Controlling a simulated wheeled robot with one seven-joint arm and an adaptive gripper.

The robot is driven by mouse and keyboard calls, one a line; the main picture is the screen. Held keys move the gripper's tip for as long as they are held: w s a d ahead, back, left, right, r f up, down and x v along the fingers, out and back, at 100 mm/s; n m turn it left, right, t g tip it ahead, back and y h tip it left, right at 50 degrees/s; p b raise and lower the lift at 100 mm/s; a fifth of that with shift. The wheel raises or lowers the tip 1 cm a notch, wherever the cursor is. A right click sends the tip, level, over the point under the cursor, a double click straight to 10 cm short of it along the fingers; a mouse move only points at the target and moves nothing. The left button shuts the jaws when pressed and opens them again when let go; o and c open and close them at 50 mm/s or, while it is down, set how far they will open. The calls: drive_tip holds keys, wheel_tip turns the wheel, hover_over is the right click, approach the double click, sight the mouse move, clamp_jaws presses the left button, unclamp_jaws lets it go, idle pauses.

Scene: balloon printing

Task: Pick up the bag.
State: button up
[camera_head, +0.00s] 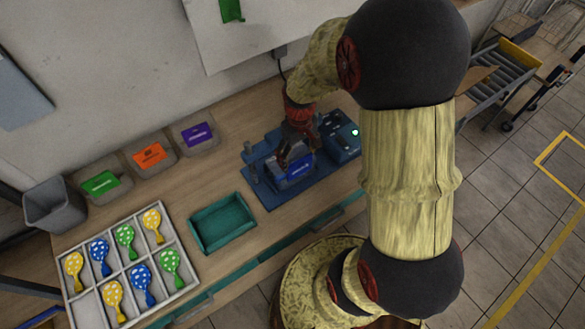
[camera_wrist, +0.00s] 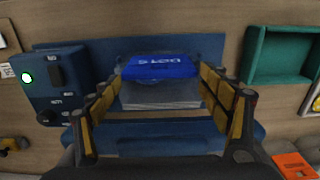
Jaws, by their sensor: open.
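A bag with a blue printed label (camera_wrist: 160,68) and a grey lower part sits on the blue machine base (camera_wrist: 200,44). In the head view the bag (camera_head: 299,168) shows partly beneath my gripper (camera_head: 294,152), which covers some of it. In the wrist view my gripper (camera_wrist: 160,84) is open, with one yellow-padded finger on each side of the bag. I cannot tell whether either finger touches it.
A control box with a green light (camera_wrist: 48,85) stands beside the bag. An empty teal tray (camera_head: 222,222), a white tray of balloons (camera_head: 186,285) and a grey bin (camera_head: 55,205) share the table. Bags with green (camera_head: 101,183), orange (camera_head: 149,155) and purple (camera_head: 198,133) labels line the wall.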

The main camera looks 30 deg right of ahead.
drive_tip(key=shift+o, duration=0.7)
drive_tip(key=shift+a+f, duration=0.2)
drive_tip(key=shift+f, duration=0.3)
drive_tip(key=shift+o, duration=1.4)
drive_tip(key=f, duration=0.5)
drive_tip(key=shift+s+d+b, duration=0.15)
drive_tip(key=shift+d+b, duration=0.05)
drive_tip(key=shift+b, duration=0.1)
drive_tip(key=shift+c, duration=1.2)
drive_tip(key=shift+s, duration=0.1)
drive_tip(key=c, duration=0.8)
